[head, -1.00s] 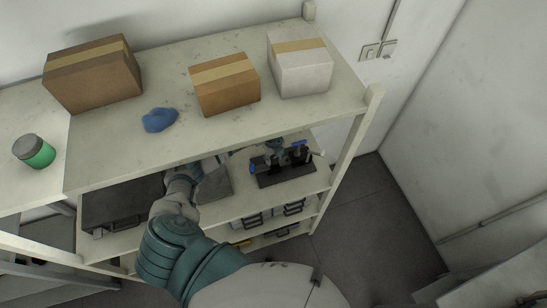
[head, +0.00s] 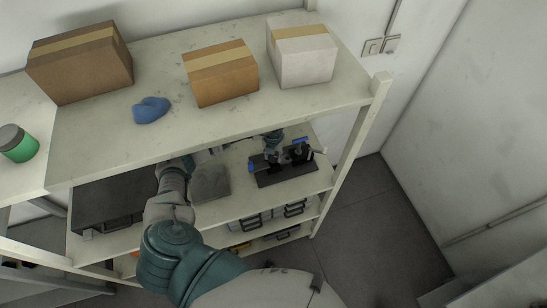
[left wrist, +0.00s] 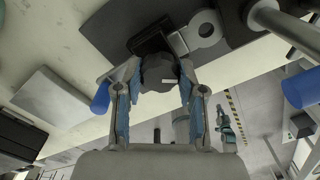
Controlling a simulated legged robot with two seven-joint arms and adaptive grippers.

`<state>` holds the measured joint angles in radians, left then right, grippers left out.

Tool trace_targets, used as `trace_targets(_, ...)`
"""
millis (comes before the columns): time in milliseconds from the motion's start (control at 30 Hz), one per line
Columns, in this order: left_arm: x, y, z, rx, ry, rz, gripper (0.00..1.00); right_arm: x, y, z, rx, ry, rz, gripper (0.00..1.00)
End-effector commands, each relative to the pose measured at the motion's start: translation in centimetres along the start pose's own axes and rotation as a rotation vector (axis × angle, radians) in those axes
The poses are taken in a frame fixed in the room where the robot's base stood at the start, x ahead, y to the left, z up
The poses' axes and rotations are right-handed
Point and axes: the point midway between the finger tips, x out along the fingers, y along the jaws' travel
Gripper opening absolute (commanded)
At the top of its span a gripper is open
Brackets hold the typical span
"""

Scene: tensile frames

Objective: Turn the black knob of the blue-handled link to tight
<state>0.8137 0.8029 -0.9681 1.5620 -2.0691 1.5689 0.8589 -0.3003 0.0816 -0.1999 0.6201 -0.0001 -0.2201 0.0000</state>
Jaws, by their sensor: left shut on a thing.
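The dark test rig (head: 285,176) stands on the shelf below the top board, with a blue handle (head: 300,140) at its upper right and another blue part (head: 251,167) at its left. My left gripper (head: 273,153) is at the rig, partly hidden by the top board and small in the head view. In the left wrist view, the black knob (left wrist: 158,72) with a pale mark lies between the fingertips of my left gripper (left wrist: 158,88), which is shut on it. Blue cylinders show left (left wrist: 100,97) and right (left wrist: 300,88). I cannot tell the knob's tightness.
The top board (head: 130,150) overhangs the rig, and a shelf post (head: 360,140) stands to its right. A grey block (head: 209,183) and a black case (head: 110,200) stand left of the rig. Boxes and a blue cloth (head: 151,110) lie on top.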

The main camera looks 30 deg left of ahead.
Motion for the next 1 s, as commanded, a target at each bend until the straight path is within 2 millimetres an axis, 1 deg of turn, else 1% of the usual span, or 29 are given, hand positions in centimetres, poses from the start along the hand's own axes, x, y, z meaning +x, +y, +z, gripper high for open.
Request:
trace_targets(33,0.2,0.0,0.1,0.043,-0.004,0.000,0.05,0.7,0.0,0.1,0.000,0.000,0.000,0.00)
trace_targets(500,0.3,0.1,0.1,0.488,-0.002,0.002,0.05,4.0,-0.4,0.5,0.001,-0.002,-0.004,0.00)
trace_targets(800,0.2,0.1,0.1,0.744,-0.002,0.003,0.05,5.8,-0.5,0.8,0.001,-0.004,-0.004,0.00)
trace_targets(1000,0.1,0.1,0.1,0.867,-0.002,0.004,0.05,6.6,-0.5,0.9,0.001,-0.006,-0.005,0.00)
